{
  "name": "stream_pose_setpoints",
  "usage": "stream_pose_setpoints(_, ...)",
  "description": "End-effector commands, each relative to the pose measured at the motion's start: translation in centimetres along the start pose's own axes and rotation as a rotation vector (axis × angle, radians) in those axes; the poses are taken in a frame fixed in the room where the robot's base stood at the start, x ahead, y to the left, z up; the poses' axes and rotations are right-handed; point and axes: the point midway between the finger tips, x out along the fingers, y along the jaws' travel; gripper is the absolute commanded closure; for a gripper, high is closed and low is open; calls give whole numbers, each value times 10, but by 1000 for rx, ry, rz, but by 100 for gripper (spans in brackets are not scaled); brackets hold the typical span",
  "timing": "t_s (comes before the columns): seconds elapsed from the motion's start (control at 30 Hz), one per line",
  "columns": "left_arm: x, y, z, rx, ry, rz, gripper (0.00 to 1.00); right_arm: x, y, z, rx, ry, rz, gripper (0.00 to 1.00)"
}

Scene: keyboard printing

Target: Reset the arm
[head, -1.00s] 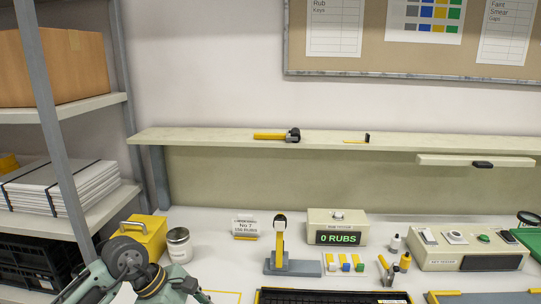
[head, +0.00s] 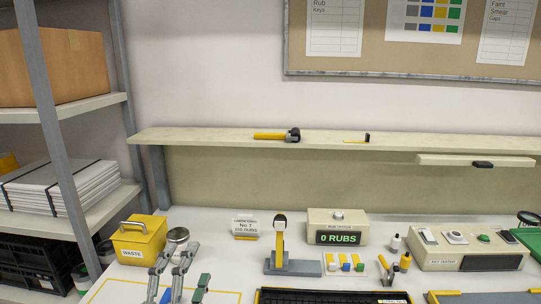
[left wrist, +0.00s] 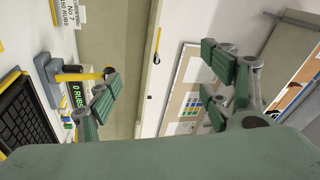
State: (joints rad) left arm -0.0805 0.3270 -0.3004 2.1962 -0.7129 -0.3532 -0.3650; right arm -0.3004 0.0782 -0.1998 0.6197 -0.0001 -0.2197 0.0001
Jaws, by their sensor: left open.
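My right gripper is out of view.
A yellow waste bin (head: 138,238) and a jar (head: 178,236) stand at the left. A black keyboard (head: 330,298) lies at the front. A shelf (head: 350,139) runs above.

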Motion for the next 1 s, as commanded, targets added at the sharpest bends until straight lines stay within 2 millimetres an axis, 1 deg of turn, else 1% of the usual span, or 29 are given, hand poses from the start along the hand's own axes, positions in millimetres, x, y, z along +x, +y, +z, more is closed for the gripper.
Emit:
stream_pose_setpoints(0.03, -14, 18, 22, -107, -104, 66, 27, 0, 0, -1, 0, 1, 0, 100)
stream_pose_setpoints(0.07, -23, 29, 34, -172, -168, 106, 27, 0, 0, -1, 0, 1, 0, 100)
stream_pose_setpoints(0.1, -38, 46, 49, -256, -253, 161, 27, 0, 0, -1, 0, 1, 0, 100)
stream_pose_setpoints(0.17, -64, 72, 69, -378, -383, 247, 27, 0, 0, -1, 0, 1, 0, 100)
stream_pose_setpoints(0.2, -84, 90, 79, -455, -469, 306, 27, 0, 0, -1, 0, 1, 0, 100)
stream_pose_setpoints(0.23, -100, 103, 85, -510, -533, 352, 27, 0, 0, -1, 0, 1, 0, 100)
stream_pose_setpoints(0.27, -117, 116, 89, -564, -596, 396, 27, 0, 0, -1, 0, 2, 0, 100)
stream_pose_setpoints(0.3, -140, 132, 93, -629, -676, 455, 27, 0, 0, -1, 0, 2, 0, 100)
stream_pose_setpoints(0.37, -173, 152, 94, -714, -786, 537, 27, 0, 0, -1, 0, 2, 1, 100)
stream_pose_setpoints(0.4, -194, 162, 94, -759, -849, 586, 27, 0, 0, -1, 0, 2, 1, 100)
stream_pose_setpoints(0.5, -240, 182, 87, -853, -988, 696, 27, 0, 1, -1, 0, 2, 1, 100)
stream_pose_setpoints(0.57, -265, 191, 81, -896, -1061, 756, 27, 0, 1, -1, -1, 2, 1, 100)
stream_pose_setpoints(0.6, -281, 195, 76, -923, -1105, 793, 27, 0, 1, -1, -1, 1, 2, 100)
stream_pose_setpoints(0.67, -304, 200, 69, -957, -1169, 847, 27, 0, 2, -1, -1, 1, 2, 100)
stream_pose_setpoints(0.7, -319, 202, 64, -978, -1212, 884, 27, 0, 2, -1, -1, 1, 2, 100)
stream_pose_setpoints(0.77, -340, 204, 56, -1006, -1271, 937, 27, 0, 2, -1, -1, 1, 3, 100)
stream_pose_setpoints(0.97, -340, 256, 71, -995, -1288, 954, 27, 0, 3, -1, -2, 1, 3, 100)
stream_pose_setpoints(1.0, -341, 267, 74, -993, -1291, 957, 27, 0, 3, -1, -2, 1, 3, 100)
